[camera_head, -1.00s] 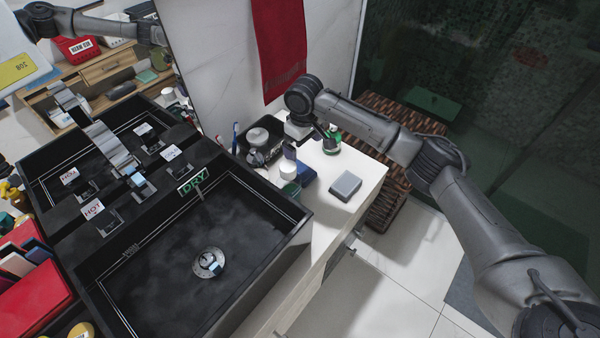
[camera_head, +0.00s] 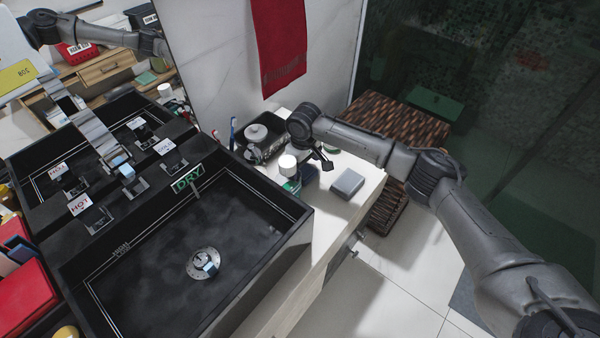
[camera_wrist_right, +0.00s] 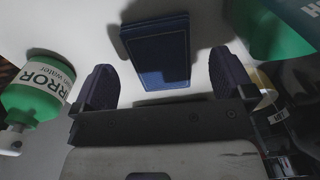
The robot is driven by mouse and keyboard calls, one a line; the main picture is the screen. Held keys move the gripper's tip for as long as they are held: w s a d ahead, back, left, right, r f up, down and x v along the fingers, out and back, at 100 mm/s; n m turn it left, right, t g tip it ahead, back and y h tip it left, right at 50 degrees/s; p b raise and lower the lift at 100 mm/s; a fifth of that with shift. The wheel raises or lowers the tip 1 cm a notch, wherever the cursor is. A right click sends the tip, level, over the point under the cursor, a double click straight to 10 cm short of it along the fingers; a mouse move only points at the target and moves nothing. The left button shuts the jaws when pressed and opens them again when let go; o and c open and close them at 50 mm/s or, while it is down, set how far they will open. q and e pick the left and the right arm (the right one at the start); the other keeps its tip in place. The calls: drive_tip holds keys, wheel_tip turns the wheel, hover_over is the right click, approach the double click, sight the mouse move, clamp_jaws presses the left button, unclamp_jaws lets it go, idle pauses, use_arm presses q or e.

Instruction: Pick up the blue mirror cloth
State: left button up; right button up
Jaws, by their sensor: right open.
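The blue mirror cloth (camera_wrist_right: 158,52) lies folded flat on the white counter in the right wrist view, just beyond my fingertips. My right gripper (camera_wrist_right: 165,82) is open and empty; its two dark fingers stand apart, one to each side of the cloth's near edge. In the head view, my right wrist (camera_head: 303,125) is over the counter right of the basin and largely hides the fingers and the cloth. My left gripper is not in view.
A green bottle labelled mirror (camera_wrist_right: 35,95) is close to the left finger. A green container (camera_wrist_right: 270,28) is at the upper right. In the head view, a grey block (camera_head: 347,183) lies right of the gripper and a white-capped container (camera_head: 288,165) left. The black basin (camera_head: 190,245) is beside the counter.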

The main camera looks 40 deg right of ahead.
wheel_tip(320, 180, down, 3)
drive_tip(key=shift+r+b, duration=0.2)
drive_tip(key=shift+b, duration=0.1)
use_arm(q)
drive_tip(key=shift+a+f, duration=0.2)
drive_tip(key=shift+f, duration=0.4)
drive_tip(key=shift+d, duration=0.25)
use_arm(e)
drive_tip(key=c, duration=1)
drive_tip(key=shift+o, duration=0.2)
